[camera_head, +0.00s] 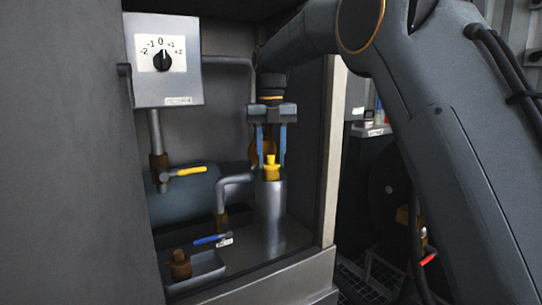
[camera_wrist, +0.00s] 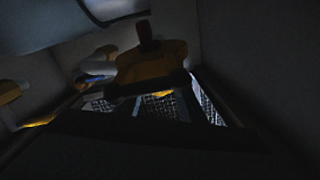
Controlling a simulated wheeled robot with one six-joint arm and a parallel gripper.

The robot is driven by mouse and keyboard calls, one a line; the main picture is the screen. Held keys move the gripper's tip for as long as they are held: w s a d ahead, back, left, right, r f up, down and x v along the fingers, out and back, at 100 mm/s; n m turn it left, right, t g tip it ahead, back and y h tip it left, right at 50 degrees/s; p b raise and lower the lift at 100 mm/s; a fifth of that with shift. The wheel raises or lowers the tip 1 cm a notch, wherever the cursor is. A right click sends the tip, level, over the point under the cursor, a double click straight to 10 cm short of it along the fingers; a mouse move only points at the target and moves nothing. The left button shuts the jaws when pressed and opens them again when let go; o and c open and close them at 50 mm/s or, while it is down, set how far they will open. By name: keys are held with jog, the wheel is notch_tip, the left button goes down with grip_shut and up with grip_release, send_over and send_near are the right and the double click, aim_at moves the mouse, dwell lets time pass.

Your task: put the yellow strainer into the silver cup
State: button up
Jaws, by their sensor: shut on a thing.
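The yellow strainer (camera_head: 271,170) is upright at the mouth of the silver cup (camera_head: 270,218) in the head view. Its lower end meets the cup's rim; I cannot tell how far it reaches inside. My gripper (camera_head: 271,158) points straight down over the cup, its blue fingers on both sides of the strainer's top, shut on it. The silver cup stands upright on the cabinet floor. The wrist view is very dark; a dull yellow-brown piece (camera_wrist: 150,65) shows in its middle, and I cannot tell surely what it is.
A grey dial box (camera_head: 163,60) hangs at the upper left. A yellow-handled valve (camera_head: 185,172), a blue-handled valve (camera_head: 210,239) and a bent pipe (camera_head: 236,179) are left of the cup. A tray (camera_head: 208,269) holds a brown fitting (camera_head: 180,264). The cabinet's pale edge (camera_head: 333,150) is close on the right.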

jog(key=shift+f, duration=0.95)
jog(key=shift+f, duration=0.1)
jog(key=shift+f, duration=0.75)
jog(key=o, duration=1.1)
jog(key=shift+o, duration=0.2)
jog(key=shift+r+p, duration=0.45)
jog(key=shift+r, duration=3.5)
